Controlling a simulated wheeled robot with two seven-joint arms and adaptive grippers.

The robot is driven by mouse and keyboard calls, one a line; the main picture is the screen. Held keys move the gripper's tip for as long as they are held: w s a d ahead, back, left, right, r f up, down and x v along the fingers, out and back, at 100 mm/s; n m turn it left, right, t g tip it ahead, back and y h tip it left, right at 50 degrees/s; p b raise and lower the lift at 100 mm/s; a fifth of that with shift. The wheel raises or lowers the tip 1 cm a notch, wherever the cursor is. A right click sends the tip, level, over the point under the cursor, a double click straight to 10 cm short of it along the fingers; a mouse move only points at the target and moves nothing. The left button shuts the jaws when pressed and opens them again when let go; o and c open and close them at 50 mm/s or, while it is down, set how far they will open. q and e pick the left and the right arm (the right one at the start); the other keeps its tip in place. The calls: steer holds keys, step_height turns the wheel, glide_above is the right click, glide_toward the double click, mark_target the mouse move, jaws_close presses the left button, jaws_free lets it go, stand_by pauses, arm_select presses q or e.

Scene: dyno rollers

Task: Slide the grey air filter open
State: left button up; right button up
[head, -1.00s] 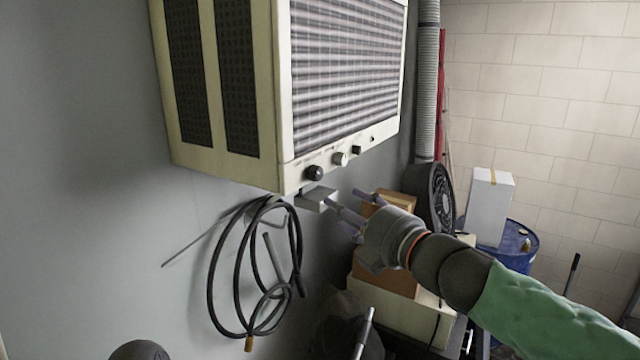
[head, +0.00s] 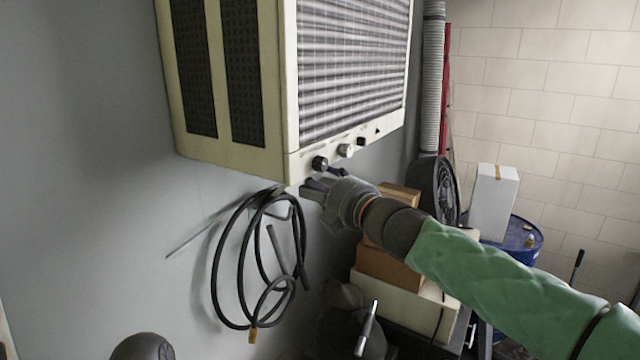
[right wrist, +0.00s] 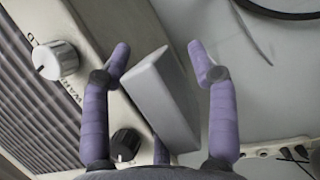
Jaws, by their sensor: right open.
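The grey air filter (right wrist: 165,95) shows in the right wrist view as a pale grey block protruding beside the air unit's cream edge. My right gripper (right wrist: 160,60) is open, with one purple finger on each side of the block. I cannot tell whether either finger touches it. In the head view my right gripper (head: 318,187) is at the lower front corner of the air unit (head: 235,165), just below its knobs. There the hand mostly hides the filter.
A coiled black hose (head: 218,265) hangs on the grey wall just left of my right gripper. Control knobs (head: 320,163) sit close above it. Cardboard boxes (head: 385,268), a black fan (head: 440,190) and a blue barrel (head: 525,240) stand behind and right of my arm.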

steer(key=shift+s, duration=0.1)
steer(key=shift+c, duration=0.2)
jaws_close()
step_height(320, 180, down, 24)
steer(key=b, duration=2.1)
steer(key=shift+r+b, duration=0.25)
steer(key=shift+b, duration=0.1)
steer(key=shift+o, duration=0.2)
jaws_free()
steer(key=shift+d, duration=0.1)
steer(key=v, duration=1.2)
